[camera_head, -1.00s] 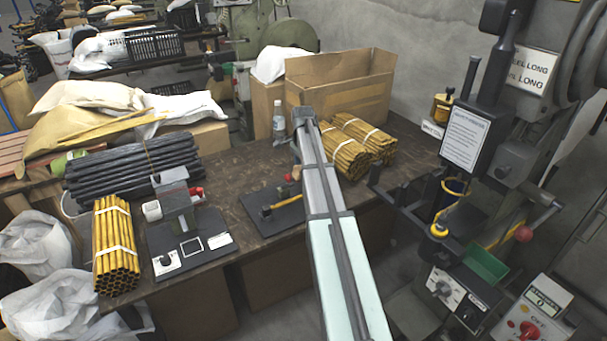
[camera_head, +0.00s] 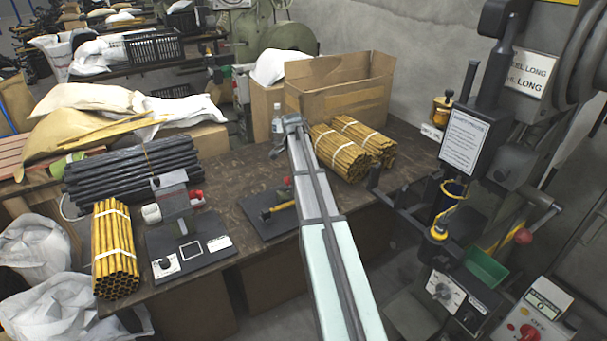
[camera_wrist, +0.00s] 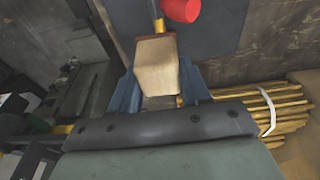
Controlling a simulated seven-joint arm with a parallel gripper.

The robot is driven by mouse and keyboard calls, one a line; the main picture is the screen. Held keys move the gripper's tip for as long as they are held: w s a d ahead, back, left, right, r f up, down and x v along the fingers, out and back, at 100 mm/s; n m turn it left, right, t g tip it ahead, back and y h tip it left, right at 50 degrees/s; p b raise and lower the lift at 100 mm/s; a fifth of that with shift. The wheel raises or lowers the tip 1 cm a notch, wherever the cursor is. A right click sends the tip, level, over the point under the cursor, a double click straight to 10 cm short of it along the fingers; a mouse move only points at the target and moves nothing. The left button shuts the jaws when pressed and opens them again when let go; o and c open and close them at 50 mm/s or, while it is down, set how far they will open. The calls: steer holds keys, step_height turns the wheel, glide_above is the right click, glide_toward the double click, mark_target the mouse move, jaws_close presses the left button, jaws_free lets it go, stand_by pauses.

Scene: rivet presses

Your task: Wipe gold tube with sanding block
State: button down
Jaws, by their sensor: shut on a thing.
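A short gold tube (camera_head: 279,209) lies on a dark plate (camera_head: 258,222) on the bench, beside my arm in the head view. Its end shows at the top of the wrist view (camera_wrist: 158,22), next to a red knob (camera_wrist: 181,9). My gripper (camera_wrist: 159,84) is shut on the tan sanding block (camera_wrist: 155,62), with blue fingers on either side of it. The block's far edge is close to the tube's end; I cannot tell whether they touch. In the head view my arm hides the fingers and block.
Bundles of gold tubes (camera_head: 339,152) lie right of my arm, before a cardboard box (camera_head: 345,95). Another bundle (camera_head: 114,245) and a small dark-based device (camera_head: 178,225) stand left. A rivet press (camera_head: 470,150) rises at right. Bare bench lies around the plate.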

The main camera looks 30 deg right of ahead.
steer(key=shift+f+h, duration=0.1)
steer(key=shift+h, duration=0.2)
steer(key=shift+d, duration=0.1)
